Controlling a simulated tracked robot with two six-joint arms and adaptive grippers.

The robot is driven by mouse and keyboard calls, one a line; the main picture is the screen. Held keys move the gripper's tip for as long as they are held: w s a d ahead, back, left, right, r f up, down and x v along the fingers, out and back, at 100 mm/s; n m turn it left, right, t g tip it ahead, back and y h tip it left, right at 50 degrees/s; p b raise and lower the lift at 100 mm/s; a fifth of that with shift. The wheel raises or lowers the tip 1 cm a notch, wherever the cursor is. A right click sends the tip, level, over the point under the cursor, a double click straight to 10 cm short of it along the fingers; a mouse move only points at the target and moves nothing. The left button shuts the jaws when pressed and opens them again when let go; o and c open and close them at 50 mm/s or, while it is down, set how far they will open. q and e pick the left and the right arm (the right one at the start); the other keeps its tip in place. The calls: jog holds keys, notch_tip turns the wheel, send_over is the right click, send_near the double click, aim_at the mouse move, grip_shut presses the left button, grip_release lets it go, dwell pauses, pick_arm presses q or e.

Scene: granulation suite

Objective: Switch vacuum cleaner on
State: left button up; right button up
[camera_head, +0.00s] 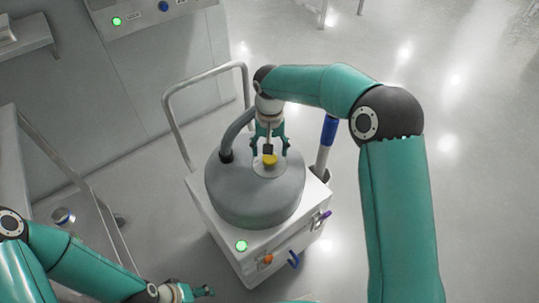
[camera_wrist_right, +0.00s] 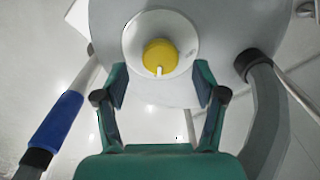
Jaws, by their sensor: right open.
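The vacuum cleaner (camera_head: 225,190) is a grey drum on a white wheeled body. A yellow knob (camera_head: 270,160) sits on a pale round plate (camera_head: 263,172) on its top. In the right wrist view the yellow knob (camera_wrist_right: 159,52) has a white pointer mark toward the bottom of the picture. My right gripper (camera_head: 270,147) is open above the knob, with its fingers spread to either side and not visibly touching it. A round green light (camera_head: 241,246) glows on the cleaner's front. My left gripper (camera_head: 198,292) is low at the bottom edge, away from the cleaner; its opening is unclear.
A grey hose (camera_head: 237,125) rises beside the knob, left of my right gripper. A metal push handle (camera_head: 205,77) stands behind the drum. A blue-gripped wand (camera_head: 329,130) stands at its right. A steel cart (camera_head: 75,185) is at left. The floor at right is clear.

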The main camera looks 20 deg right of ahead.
aim_at(270, 158)
notch_tip(270, 158, up, 9)
jog(key=shift+f, duration=0.15)
dwell(0.5)
